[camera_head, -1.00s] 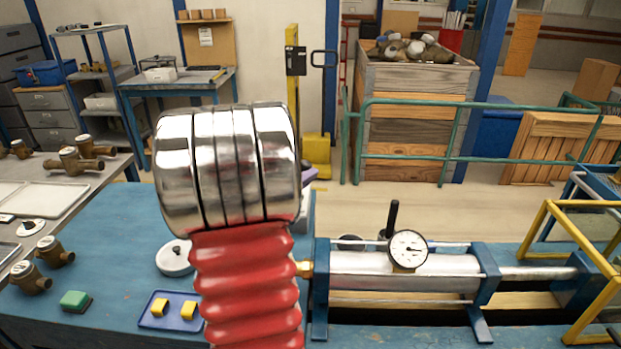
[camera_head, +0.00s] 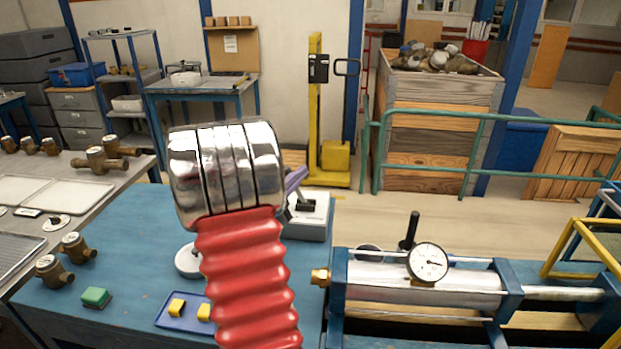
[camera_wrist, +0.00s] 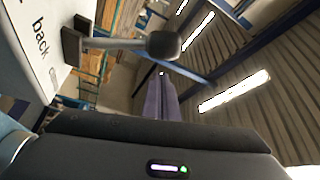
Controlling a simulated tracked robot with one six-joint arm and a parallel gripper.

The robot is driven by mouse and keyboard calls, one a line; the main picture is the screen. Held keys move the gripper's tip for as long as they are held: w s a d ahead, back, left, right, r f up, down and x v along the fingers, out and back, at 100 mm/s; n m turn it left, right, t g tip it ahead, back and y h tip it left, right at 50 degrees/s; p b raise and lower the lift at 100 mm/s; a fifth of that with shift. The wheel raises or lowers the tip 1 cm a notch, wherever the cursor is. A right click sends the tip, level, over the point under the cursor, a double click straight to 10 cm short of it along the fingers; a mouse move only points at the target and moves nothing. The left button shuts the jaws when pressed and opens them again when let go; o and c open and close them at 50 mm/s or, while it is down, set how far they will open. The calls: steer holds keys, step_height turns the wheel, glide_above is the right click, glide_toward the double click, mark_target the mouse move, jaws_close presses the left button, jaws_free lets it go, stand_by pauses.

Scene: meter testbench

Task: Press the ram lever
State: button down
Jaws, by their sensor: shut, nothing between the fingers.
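A pale box (camera_head: 305,222) with a black fitting on top stands on the blue bench, right of my arm. In the wrist view, a box panel (camera_wrist: 28,50) with the word "back" shows at the left. From it a metal lever with a dark knob (camera_wrist: 163,45) sticks out; this looks like the ram lever. My gripper (camera_wrist: 160,88) has purple fingers that are shut and empty, just below the knob in the picture; I cannot tell if they touch it. In the head view, part of my purple gripper (camera_head: 295,180) shows beside the box, mostly hidden behind my arm.
A horizontal cylinder with a dial gauge (camera_head: 427,262) and a black upright handle (camera_head: 409,232) lies at the right. A blue tray (camera_head: 175,325) with yellow blocks, a green block (camera_head: 95,297) and brass fittings (camera_head: 76,247) lie to the left. A yellow frame (camera_head: 575,250) stands far right.

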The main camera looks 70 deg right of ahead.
steer(key=shift+w+a+f, duration=0.2)
steer(key=shift+w+f, duration=0.05)
steer(key=shift+w, duration=0.55)
steer(key=shift+w+a+f, duration=0.15)
steer(key=shift+w+f, duration=0.05)
steer(key=shift+w, duration=0.7)
step_height(320, 180, up, 10)
steer(key=shift+s, duration=0.3)
